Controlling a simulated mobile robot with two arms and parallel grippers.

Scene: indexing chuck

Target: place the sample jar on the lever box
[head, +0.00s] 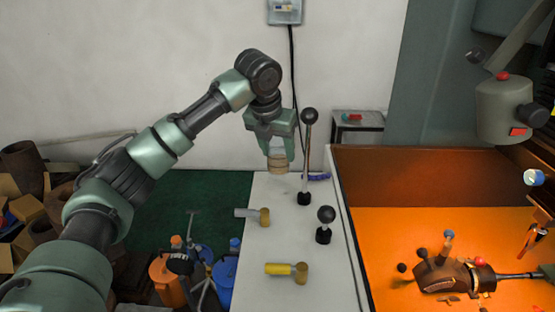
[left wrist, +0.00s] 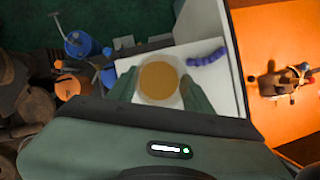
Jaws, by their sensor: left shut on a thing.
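The sample jar (head: 278,164), a small jar with a tan lid, is between the fingers of my left gripper (head: 279,152). The left wrist view shows the round tan lid (left wrist: 159,80) from above, with a finger on either side. The gripper is shut on the jar and points down at the far end of the white lever box top (head: 270,242). I cannot tell whether the jar touches this surface. The white top also shows around the jar in the left wrist view (left wrist: 218,82). My right gripper is not in view.
A tall black-knobbed lever (head: 307,150) stands just right of the jar, a shorter one (head: 324,222) nearer. Two mallets (head: 264,217) (head: 300,273) and a blue-purple item (head: 317,177) lie on the white top. An orange machine bed (head: 385,245) lies right.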

